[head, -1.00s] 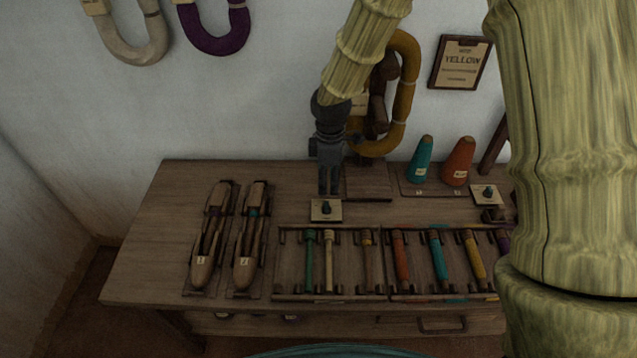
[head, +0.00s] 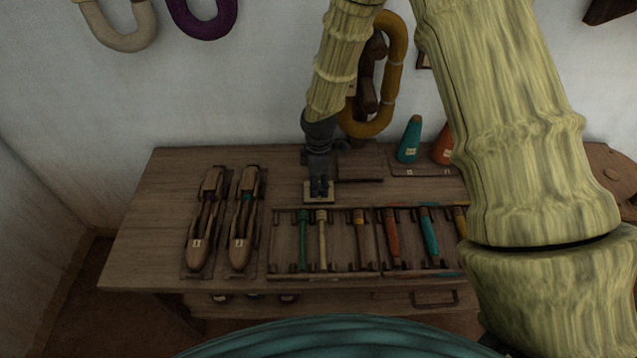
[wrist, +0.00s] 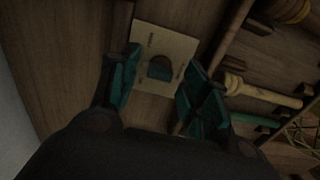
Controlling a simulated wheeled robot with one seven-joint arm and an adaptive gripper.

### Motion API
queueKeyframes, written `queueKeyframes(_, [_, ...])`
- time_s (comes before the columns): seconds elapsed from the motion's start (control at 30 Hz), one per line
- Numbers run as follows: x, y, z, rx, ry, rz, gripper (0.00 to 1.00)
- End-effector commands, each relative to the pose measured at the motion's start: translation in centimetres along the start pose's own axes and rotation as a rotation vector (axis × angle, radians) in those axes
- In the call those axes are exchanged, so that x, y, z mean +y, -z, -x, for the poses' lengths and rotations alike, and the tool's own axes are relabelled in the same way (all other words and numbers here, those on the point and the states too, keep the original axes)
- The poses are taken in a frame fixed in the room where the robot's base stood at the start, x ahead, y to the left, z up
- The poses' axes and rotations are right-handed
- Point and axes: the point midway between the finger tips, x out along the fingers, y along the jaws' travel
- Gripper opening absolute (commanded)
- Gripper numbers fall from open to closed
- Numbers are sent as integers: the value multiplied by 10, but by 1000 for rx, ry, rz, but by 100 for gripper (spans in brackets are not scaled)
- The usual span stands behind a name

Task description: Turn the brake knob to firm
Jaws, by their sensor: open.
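The brake knob is a small dark knob (wrist: 160,68) on a pale square plate (wrist: 165,48) with small lettering, set on the wooden bench. In the head view the plate (head: 309,198) shows at the back of the rack, and my gripper hides the knob. My gripper (head: 319,192) points down over the plate. In the wrist view its two teal-padded fingers (wrist: 157,85) are apart, one on each side of the knob. I cannot tell whether they touch it. The lettering is too small to read.
Two wooden shuttles (head: 243,225) lie left on the bench (head: 150,240). A rack of colored bobbins (head: 428,235) lies right of and in front of the plate. A teal cone (head: 410,140) and an orange cone (head: 441,150) stand behind. A yellow hank (head: 395,75) hangs on the wall.

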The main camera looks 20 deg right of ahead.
Motion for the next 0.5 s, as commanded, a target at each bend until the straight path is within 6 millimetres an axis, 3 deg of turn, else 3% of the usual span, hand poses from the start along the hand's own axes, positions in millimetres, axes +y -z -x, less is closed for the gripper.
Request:
queueKeyframes(0.37, [0, 0, -5, 0, 0, 0, 46])
queueKeyframes(0.4, [0, 0, -5, 0, 0, 0, 45])
queueKeyframes(0.5, [0, 0, -5, 0, 0, 0, 26])
